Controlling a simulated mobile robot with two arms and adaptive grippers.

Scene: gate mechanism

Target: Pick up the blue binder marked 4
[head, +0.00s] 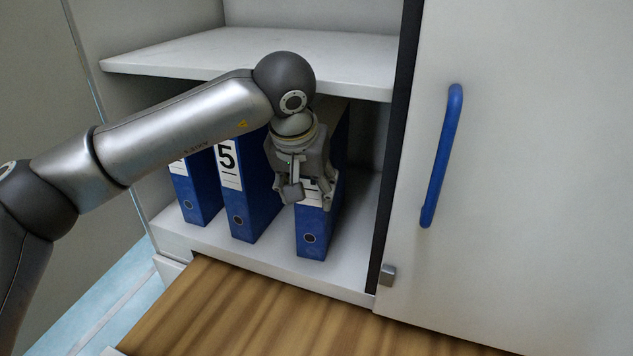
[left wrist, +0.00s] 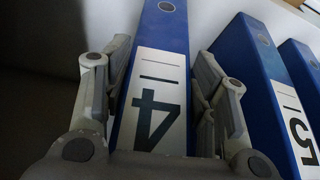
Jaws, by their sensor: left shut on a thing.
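The blue binder marked 4 (head: 313,238) stands upright on the cabinet's lower shelf, the rightmost of the binders. My left gripper (head: 307,200) is in front of its spine and hides most of its label in the head view. In the left wrist view the white label with the black 4 (left wrist: 158,105) lies between the two fingers of my left gripper (left wrist: 165,90), one finger on each side of the spine. The gripper is shut on this binder. My right gripper is not in view.
The blue binder marked 5 (head: 242,205) stands left of it, with another blue binder (head: 195,190) further left. An upper shelf (head: 350,58) lies above. A white door with a blue handle (head: 441,155) is at right. A wooden surface (head: 260,310) lies in front.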

